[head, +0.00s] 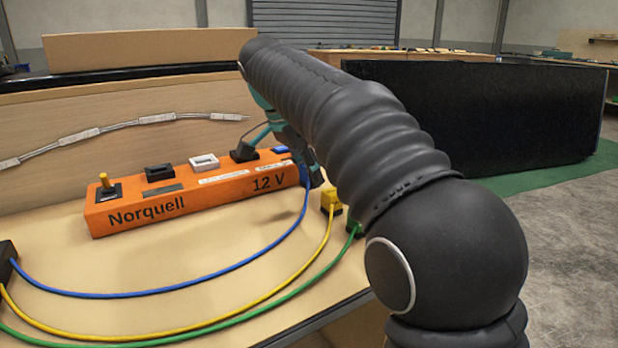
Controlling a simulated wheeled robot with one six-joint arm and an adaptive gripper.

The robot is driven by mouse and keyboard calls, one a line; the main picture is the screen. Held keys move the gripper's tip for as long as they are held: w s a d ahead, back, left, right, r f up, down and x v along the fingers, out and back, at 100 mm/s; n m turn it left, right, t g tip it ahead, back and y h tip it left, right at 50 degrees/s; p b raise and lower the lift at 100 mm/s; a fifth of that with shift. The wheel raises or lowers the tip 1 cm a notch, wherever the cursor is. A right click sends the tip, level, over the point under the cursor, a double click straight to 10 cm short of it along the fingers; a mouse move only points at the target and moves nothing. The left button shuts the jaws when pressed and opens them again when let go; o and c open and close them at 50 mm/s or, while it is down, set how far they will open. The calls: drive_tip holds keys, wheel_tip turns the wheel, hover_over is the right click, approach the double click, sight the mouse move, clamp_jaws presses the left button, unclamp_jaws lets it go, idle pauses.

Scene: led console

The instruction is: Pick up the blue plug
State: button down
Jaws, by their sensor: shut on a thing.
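The orange console (200,190) marked "Norquell" and "12 V" lies on the wooden bench. My gripper (279,158) is at the console's right end, partly hidden behind my arm. It is shut on the blue plug (281,150), of which only a small blue part shows between the fingers. The blue cable (215,279) runs from the left and rises to the gripper. Whether the plug touches the console cannot be told. The yellow plug (330,200) and the green plug (353,226) are on the bench to the right, the green one mostly hidden by my arm.
Yellow (270,288) and green (250,310) cables cross the bench front. A black box (7,262) sits at the left edge. A black panel (490,120) stands behind right.

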drive_tip(key=shift+r, duration=0.9)
drive_tip(key=s+d+r, duration=0.6)
drive_tip(key=s+r, duration=0.1)
drive_tip(key=s, duration=0.3)
drive_tip(key=shift+a, duration=0.1)
